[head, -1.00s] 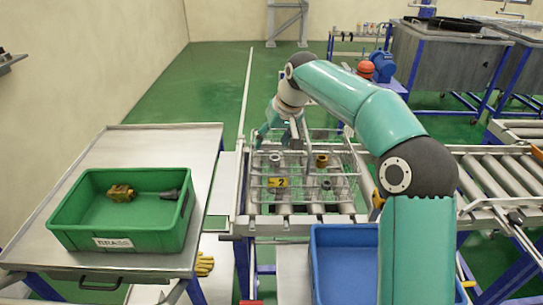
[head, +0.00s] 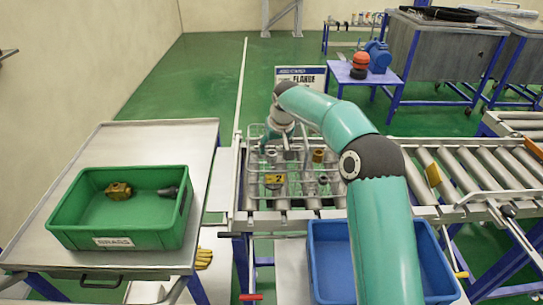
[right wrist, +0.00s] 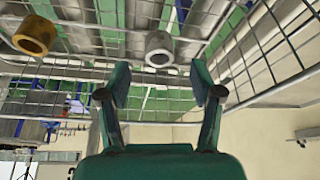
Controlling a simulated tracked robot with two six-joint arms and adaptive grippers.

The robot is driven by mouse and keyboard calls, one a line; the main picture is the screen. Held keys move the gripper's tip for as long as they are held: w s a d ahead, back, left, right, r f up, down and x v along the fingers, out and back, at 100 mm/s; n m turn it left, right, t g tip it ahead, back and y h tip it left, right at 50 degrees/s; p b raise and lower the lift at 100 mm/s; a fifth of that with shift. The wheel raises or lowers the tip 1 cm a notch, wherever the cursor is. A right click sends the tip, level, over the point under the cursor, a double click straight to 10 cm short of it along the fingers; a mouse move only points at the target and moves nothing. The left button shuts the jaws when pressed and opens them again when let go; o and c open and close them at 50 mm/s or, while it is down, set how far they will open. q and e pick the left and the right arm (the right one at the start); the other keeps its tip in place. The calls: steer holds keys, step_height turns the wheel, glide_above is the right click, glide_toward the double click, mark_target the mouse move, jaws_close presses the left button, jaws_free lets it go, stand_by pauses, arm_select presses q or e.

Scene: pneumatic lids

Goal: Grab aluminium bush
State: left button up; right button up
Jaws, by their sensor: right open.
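A wire basket (head: 252,188) stands on the roller conveyor. A grey ring-shaped bush (head: 272,156), likely the aluminium one, is in its far left part. A brass-coloured bush (head: 318,156) is to its right. My right gripper (head: 277,143) is at the far left of the basket, close to the grey bush, with its fingers partly hidden by wires. In the right wrist view, the open, empty fingers (right wrist: 160,86) are spread, with the grey bush (right wrist: 159,48) beyond the gap between them and the brass bush (right wrist: 34,35) at upper left. My left gripper is out of view.
A green bin (head: 105,242) on the left table holds a brass fitting (head: 118,190) and a dark grey part. A blue bin (head: 330,272) stands in front of the conveyor. Basket wires surround the bushes. Other small grey parts (head: 323,180) sit in the basket.

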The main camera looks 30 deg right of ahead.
mark_target(272, 154)
steer(key=p+x, duration=0.2)
steer(key=x, duration=0.2)
steer(key=shift+w+d+f, duration=0.1)
steer(key=shift+f, duration=0.25)
steer(key=shift+w+f, duration=0.1)
steer(key=shift+f, duration=0.1)
steer(key=c, duration=1.2)
